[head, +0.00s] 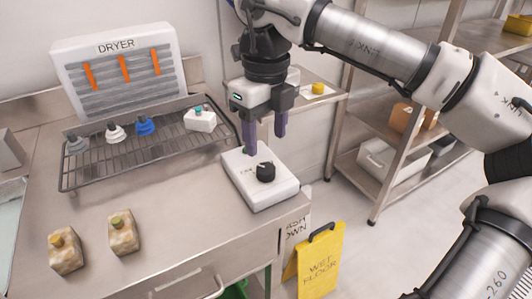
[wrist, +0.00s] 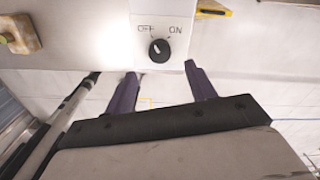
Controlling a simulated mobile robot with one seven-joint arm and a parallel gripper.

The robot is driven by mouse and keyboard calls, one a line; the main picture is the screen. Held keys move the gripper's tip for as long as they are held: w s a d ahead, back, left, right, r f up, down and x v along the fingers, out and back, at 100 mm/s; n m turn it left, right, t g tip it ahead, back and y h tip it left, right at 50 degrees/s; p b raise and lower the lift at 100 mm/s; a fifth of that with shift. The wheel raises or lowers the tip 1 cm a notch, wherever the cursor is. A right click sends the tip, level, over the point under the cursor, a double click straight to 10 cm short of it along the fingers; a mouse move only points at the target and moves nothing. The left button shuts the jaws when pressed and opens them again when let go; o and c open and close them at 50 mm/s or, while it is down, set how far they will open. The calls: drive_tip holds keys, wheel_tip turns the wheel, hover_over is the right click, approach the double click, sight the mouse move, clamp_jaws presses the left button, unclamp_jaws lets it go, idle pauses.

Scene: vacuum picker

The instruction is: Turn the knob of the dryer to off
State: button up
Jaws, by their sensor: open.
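The dryer (head: 115,95) is a white panel with orange strips, standing behind a wire rack. A white control box (head: 277,193) sits at the counter's right end and carries a round black knob (head: 266,172). In the wrist view the knob (wrist: 159,50) shows below an ON label on its right and a partly legible label on its left. I cannot tell surely which label its pointer faces. My gripper (head: 265,143) points down, with purple fingers apart and empty, above and behind the knob. In the wrist view the fingertips (wrist: 160,70) lie to either side, apart from the knob.
The wire rack (head: 70,176) holds several small suction-cup pieces and a white block. Two speckled blocks (head: 65,252) (head: 124,234) stand on the front counter. A yellow wet-floor sign (head: 320,262) stands beside the counter. Metal shelves (head: 375,160) are at the right.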

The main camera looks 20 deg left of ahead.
wheel_tip(320, 180, up, 7)
idle(0.3)
idle(0.4)
